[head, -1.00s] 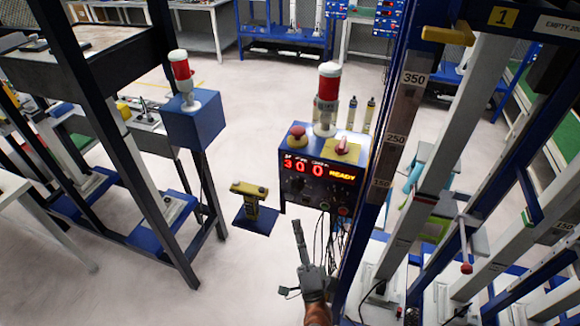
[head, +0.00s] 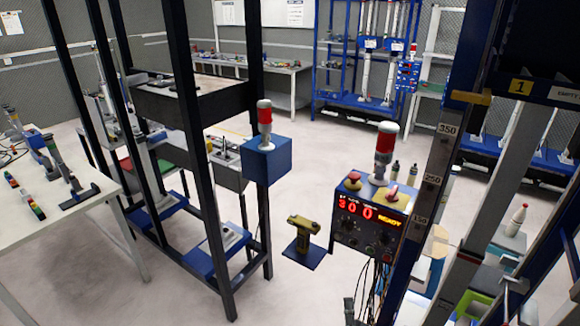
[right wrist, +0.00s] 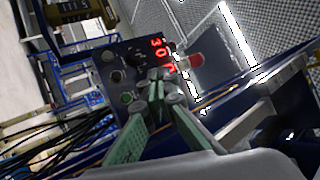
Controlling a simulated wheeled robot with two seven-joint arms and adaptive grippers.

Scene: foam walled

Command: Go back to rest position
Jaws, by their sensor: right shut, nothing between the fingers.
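My right gripper (head: 349,306) shows only as a small grey tip at the bottom edge of the head view, below the control box. In the right wrist view its green fingers (right wrist: 164,82) are together with nothing between them. The control box (head: 352,232) carries a red display reading 300 and READY, with knobs and buttons. The display also shows in the right wrist view (right wrist: 158,52), beyond the fingertips. My left gripper is in neither view.
A blue upright frame (head: 432,160) stands right of the control box, with cables (head: 374,275) hanging beside it. A dark-posted rack (head: 205,190) and a white table (head: 95,215) stand at left. A yellow-black device (head: 303,232) is beside the box. Floor between is clear.

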